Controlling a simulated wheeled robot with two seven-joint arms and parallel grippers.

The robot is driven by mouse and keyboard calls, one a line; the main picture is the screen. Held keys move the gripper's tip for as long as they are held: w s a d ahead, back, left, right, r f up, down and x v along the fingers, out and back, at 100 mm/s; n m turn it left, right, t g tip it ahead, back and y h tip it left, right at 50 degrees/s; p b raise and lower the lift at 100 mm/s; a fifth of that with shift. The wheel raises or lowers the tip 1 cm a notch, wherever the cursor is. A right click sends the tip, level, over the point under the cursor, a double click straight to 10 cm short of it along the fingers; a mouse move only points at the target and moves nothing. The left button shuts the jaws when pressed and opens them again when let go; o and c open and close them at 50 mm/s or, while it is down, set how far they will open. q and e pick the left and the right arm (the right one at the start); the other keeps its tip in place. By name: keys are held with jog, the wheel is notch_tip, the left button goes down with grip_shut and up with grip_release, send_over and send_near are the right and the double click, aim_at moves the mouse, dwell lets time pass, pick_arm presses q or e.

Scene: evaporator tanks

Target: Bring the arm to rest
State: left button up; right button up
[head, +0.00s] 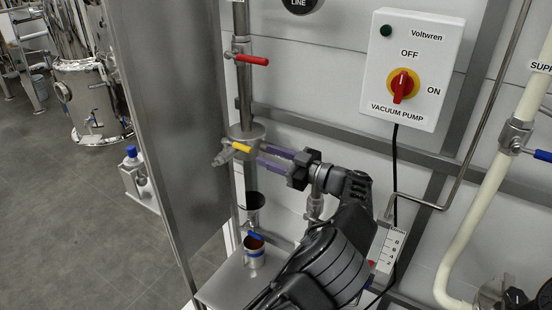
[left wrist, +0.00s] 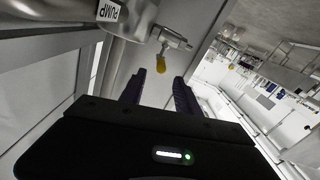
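My left gripper (head: 260,155) points left at the vertical pipe by the wall. Its two purple fingers are apart, with nothing visible between them. A small valve with a yellow handle (head: 241,147) is just beyond the fingertips. In the left wrist view, the yellow handle (left wrist: 161,63) shows ahead of the open fingers (left wrist: 159,76); it looks clear of them, though the exact gap is hard to tell. My right gripper is not in view.
A red-handled valve (head: 252,60) is higher on the pipe. A cup with a blue mark (head: 254,257) stands on a steel shelf below. The vacuum pump switch box (head: 411,70) is on the wall. A tall steel panel (head: 170,110) stands left of the pipe; open floor lies beyond.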

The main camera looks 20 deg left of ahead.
pick_arm(q)
jog(key=shift+a, duration=0.15)
